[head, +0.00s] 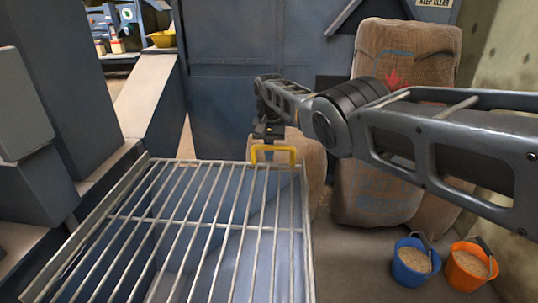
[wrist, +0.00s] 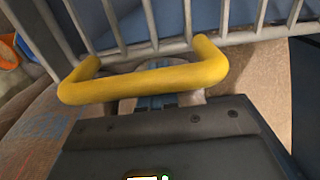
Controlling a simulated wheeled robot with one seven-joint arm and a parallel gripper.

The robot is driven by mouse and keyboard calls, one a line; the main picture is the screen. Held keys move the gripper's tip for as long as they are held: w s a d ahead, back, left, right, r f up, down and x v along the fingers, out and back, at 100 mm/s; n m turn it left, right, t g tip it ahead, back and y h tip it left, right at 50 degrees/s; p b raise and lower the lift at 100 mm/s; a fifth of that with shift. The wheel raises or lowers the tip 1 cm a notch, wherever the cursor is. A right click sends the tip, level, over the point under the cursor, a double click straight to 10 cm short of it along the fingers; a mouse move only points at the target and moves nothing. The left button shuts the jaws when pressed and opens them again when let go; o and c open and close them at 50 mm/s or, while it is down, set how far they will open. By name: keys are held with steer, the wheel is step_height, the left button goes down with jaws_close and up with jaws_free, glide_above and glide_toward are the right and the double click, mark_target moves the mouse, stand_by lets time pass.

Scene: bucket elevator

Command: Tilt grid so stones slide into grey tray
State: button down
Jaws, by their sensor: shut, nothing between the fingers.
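The grid (head: 215,225) is a frame of pale metal bars in the lower left of the head view; its bars also cross the top of the wrist view (wrist: 150,25). A yellow handle (head: 273,148) rises from its far edge and spans the wrist view (wrist: 145,82). My gripper (head: 268,134) is shut and empty, right by the handle at its far side. Whether it touches the handle I cannot tell. In the wrist view the fingertips are mostly hidden behind the handle. I see no stones on the grid, and I cannot make out a grey tray.
Large burlap sacks (head: 385,130) stand behind my arm on the right. A blue bucket (head: 410,268) and an orange bucket (head: 468,272), both with grainy contents, stand on the floor at lower right. A blue metal wall (head: 225,100) stands behind the grid.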

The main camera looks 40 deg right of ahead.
steer(key=shift+s+a+f+b, duration=0.1)
steer(key=shift+s+f+b, duration=0.15)
steer(key=shift+f, duration=0.45)
step_height(320, 180, up, 9)
steer(key=p, duration=0.4)
steer(key=shift+w+d, duration=0.2)
steer(key=shift+w, duration=0.1)
